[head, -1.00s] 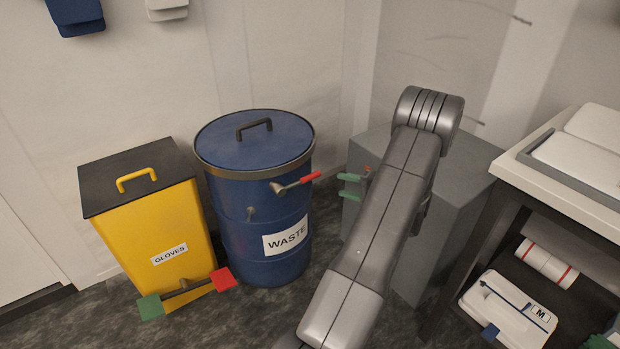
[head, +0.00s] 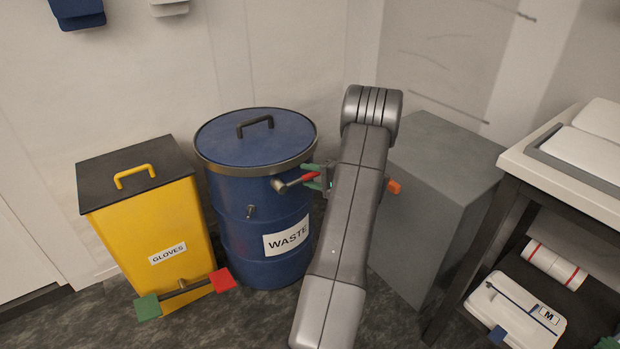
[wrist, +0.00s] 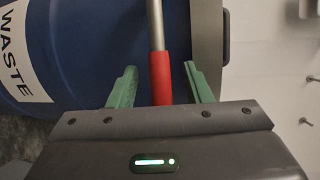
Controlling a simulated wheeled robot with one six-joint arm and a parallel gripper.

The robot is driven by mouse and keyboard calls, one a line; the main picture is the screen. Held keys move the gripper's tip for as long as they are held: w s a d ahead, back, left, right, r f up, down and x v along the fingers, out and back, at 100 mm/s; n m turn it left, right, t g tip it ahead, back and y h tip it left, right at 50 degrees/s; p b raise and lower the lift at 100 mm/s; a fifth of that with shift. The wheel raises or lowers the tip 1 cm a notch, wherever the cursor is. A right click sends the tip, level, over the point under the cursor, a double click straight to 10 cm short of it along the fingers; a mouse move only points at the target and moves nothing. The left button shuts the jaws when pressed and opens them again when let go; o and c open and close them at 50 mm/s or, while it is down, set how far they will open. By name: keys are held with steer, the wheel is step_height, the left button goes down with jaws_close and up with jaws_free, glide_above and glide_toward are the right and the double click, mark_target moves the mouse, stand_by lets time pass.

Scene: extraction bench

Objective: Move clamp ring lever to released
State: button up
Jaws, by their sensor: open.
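The blue waste drum (head: 250,215) stands on the floor with its lid (head: 254,136) held by a grey clamp ring (head: 262,171). The clamp ring lever (head: 287,185) sticks out to the right from the drum's upper side and ends in a red grip. My gripper (head: 314,177) is at the lever's red end with its green fingers apart. In the wrist view the red grip (wrist: 161,76) lies between the two open fingers (wrist: 157,88), with a gap on each side. The lever's grey shaft also shows there, running up the picture.
A yellow gloves bin (head: 160,220) with a red and green pedal bar (head: 183,288) stands left of the drum. A grey cabinet (head: 440,200) stands behind my arm, and a bench with shelves (head: 560,190) is at the right.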

jaws_close()
steer(key=r+n+p, duration=0.1)
steer(key=p, duration=0.1)
steer(key=r+n+h+p, duration=0.1)
steer(key=r+p, duration=0.1)
steer(key=p, duration=0.1)
steer(key=shift+a+r+h, duration=0.2)
steer(key=shift+r+h, duration=0.05)
steer(key=shift+h, duration=0.05)
steer(key=shift+s+a+r+n+h+p, duration=0.2)
steer(key=shift+r+n+h+p, duration=0.2)
steer(key=shift+r+n+p, duration=0.55)
steer(key=shift+s+a+r+n+t+h+p, duration=0.25)
steer(key=shift+a+r+t+h+p, duration=0.15)
steer(key=shift+p, duration=0.5)
steer(key=shift+s+a+r+n+t+h, duration=0.15)
steer(key=shift+s+a+r+n+h, duration=0.25)
steer(key=shift+a+r+n, duration=0.15)
steer(key=shift+s+a+r+n+t+h, duration=0.15)
steer(key=shift+s+a+r+n+h, duration=0.15)
steer(key=shift+r+n+h, duration=0.25)
steer(key=s+a+r+n+t+h+b, duration=0.1)
steer(key=b, duration=0.1)
steer(key=s+a+r+n+h+b, duration=0.1)
steer(key=a+n+b, duration=0.1)
steer(key=b, duration=0.1)
steer(key=shift+s+t, duration=0.1)
steer(key=shift+t, duration=0.3)
steer(key=shift+a+n, duration=0.1)
steer(key=shift+n, duration=0.2)
